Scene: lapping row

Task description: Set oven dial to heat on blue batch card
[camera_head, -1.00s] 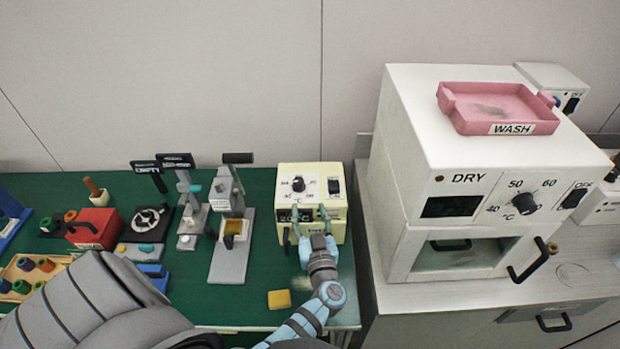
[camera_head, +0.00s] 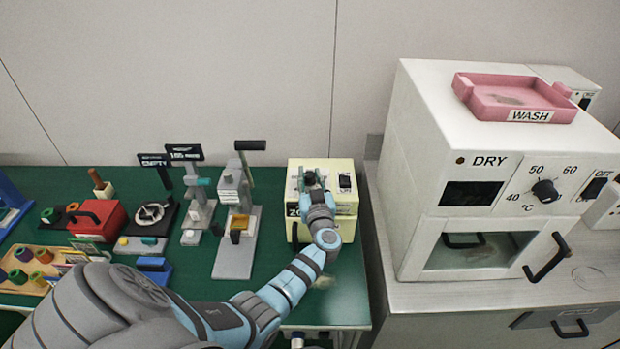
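A cream oven (camera_head: 348,206) stands on the green bench, with a dark dial and a black switch (camera_head: 345,182) on its upper panel. My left gripper (camera_head: 312,182) is at that dial and covers most of it; I cannot tell whether its fingers touch or grip it. The white DRY oven (camera_head: 415,165) on the right has its own black dial (camera_head: 545,191), marked 40, 50 and 60 °C, pointing near 50. I cannot make out a blue batch card. My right gripper is not in view.
A pink WASH tray (camera_head: 515,98) sits on the DRY oven. A red box (camera_head: 97,220), press stands (camera_head: 236,255), a blue block (camera_head: 155,268) and a wooden tray of coloured rings (camera_head: 38,283) stand to the left. My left arm spans the front of the bench.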

